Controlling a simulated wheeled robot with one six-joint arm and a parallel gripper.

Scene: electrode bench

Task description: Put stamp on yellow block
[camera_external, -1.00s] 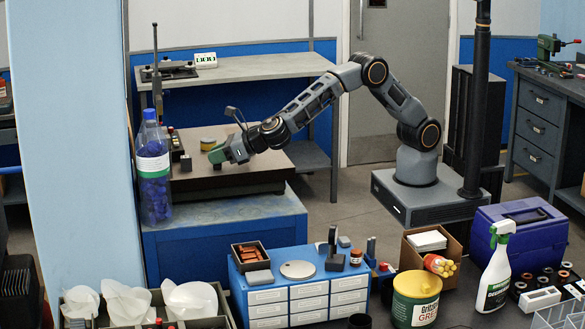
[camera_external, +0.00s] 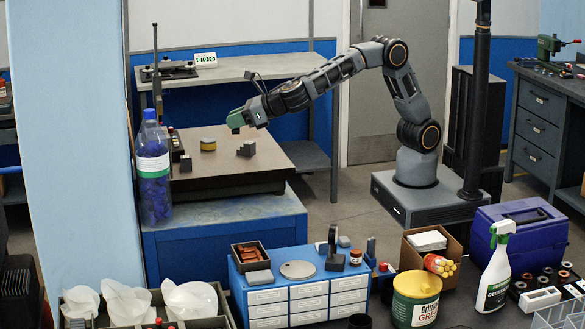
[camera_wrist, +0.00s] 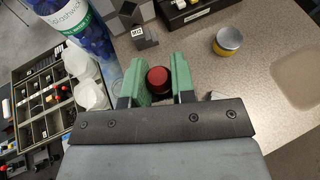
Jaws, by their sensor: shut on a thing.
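My gripper (camera_external: 240,119) is raised above the dark-edged work plate in the external view. In the wrist view its green jaws (camera_wrist: 159,82) are shut on a round, dark piece with a red top, which I take as the stamp (camera_wrist: 158,80). The stamp's lower part is hidden. The yellow thing (camera_external: 208,144) is a short round piece with a dark band, standing on the plate. It also shows in the wrist view (camera_wrist: 228,42), with a grey top, ahead and right of the jaws and apart from them.
A dark block (camera_external: 246,148) stands right of the yellow piece. Another dark block (camera_external: 185,163), labelled in the wrist view (camera_wrist: 137,37), stands left. A blue-filled bottle (camera_external: 153,170) stands at the plate's left. The front of the plate (camera_external: 225,175) is clear.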

